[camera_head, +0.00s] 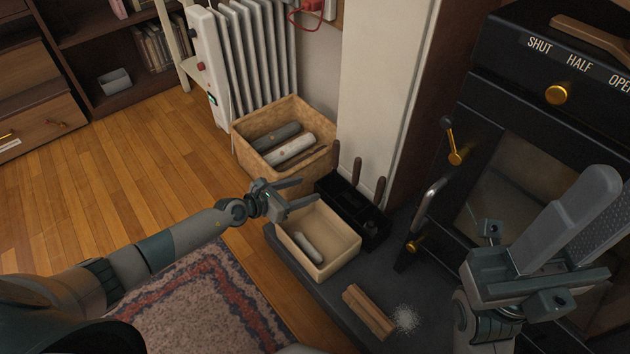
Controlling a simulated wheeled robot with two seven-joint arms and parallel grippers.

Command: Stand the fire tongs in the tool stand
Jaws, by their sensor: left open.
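The tool stand (372,226) is a black compartmented box on the dark hearth, in the middle of the head view. Several brown-handled tools stand upright in it; I cannot tell whether one is the fire tongs. I cannot pick out the tongs elsewhere. My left gripper (300,193) is open and empty, left of the stand and over the back left corner of a cream open box. My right gripper (603,200) is large and close at the right, in front of the stove. Its fingers overlap in the view and nothing shows between them.
The cream box (345,262) holds a grey cylinder (308,247). A tan crate (243,153) with logs stands behind it by the radiator (250,55). A wooden bundle (368,311) and pale ash (405,318) lie on the hearth. The black stove (505,115) fills the right.

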